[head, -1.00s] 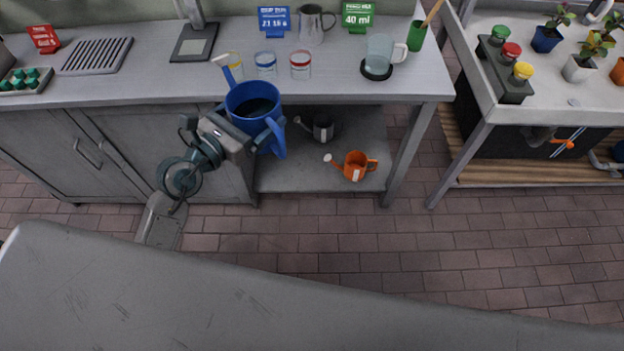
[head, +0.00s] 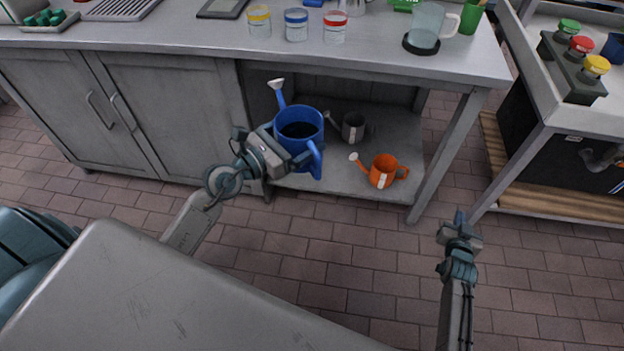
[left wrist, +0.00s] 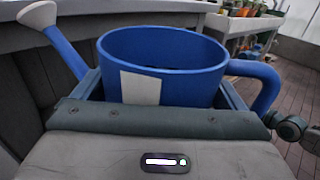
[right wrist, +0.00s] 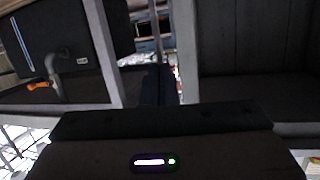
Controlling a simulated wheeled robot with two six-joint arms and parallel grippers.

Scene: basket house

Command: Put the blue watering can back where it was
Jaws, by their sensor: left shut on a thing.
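The blue watering can (head: 304,122) is upright, with dark contents or a dark interior, a pale rose at its spout and a handle at the right. My left gripper (head: 276,150) is shut on its body, at the front of the open lower shelf (head: 345,168). The left wrist view shows the can (left wrist: 165,60) with a white label, between the jaws. Whether it touches the shelf is unclear. A grey watering can (head: 352,127) and an orange watering can (head: 382,172) stand on the shelf to its right. My right gripper (head: 459,222) is empty above the floor; its jaws are unclear.
The worktop (head: 380,62) overhangs the shelf, with jars and a glass jug (head: 427,28) near its edge. A table leg (head: 447,155) bounds the shelf on the right. A closed cabinet (head: 150,115) lies left. The brick floor (head: 350,260) in front is clear.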

